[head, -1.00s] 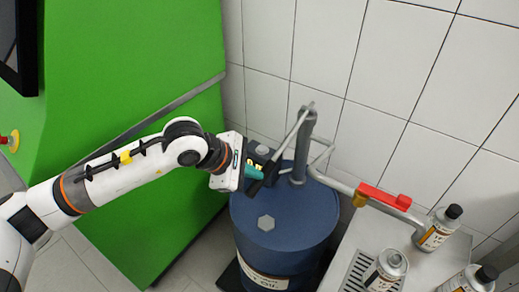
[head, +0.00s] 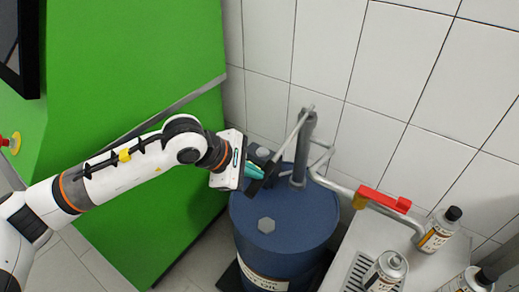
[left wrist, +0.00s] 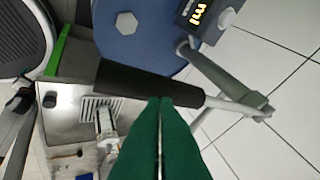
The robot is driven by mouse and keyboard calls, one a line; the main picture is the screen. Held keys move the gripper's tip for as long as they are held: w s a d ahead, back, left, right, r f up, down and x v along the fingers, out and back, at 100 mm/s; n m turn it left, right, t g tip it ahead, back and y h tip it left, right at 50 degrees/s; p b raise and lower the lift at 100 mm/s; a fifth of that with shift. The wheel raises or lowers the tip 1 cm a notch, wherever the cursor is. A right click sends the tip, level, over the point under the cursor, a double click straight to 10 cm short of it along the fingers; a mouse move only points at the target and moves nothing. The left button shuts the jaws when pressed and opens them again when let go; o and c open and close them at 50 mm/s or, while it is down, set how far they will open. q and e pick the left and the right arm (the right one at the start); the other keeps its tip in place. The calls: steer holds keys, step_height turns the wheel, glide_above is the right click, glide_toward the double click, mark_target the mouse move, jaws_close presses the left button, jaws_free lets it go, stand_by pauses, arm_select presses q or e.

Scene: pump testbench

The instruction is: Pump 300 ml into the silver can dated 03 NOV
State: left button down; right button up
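My left gripper (head: 257,172) is at the hand pump's lever, above the blue drum. In the left wrist view its green fingers (left wrist: 160,103) lie together, their tips against the edge of the lever's black grip (left wrist: 145,82); nothing shows between them. The grip also shows in the head view (head: 262,183). The pump (head: 304,150) stands upright on the drum (head: 295,222). A lit display (left wrist: 199,12) shows in the wrist view, its figures unclear. Cans with black or grey tops (head: 437,230) (head: 385,271) (head: 468,281) stand at the right; their dates are unreadable. My right gripper is not in view.
A pipe with a red lever (head: 384,198) runs from the pump over the bench (head: 385,232) with its drain grate (head: 358,272). A green cabinet (head: 120,80) stands at the left. A tiled wall (head: 400,80) closes off the back.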

arm_select(q)
step_height(320, 180, up, 9)
steer(key=p, duration=0.3)
steer(key=shift+w+d, duration=0.3)
steer(key=shift+w, duration=0.15)
stand_by(0.4)
stand_by(0.4)
steer(key=r, duration=0.1)
steer(key=r+p, duration=0.1)
steer(key=r, duration=0.2)
steer(key=shift+w+d+r+p, duration=0.15)
steer(key=shift+w+r+p, duration=0.1)
steer(key=shift+r+p, duration=0.15)
stand_by(0.5)
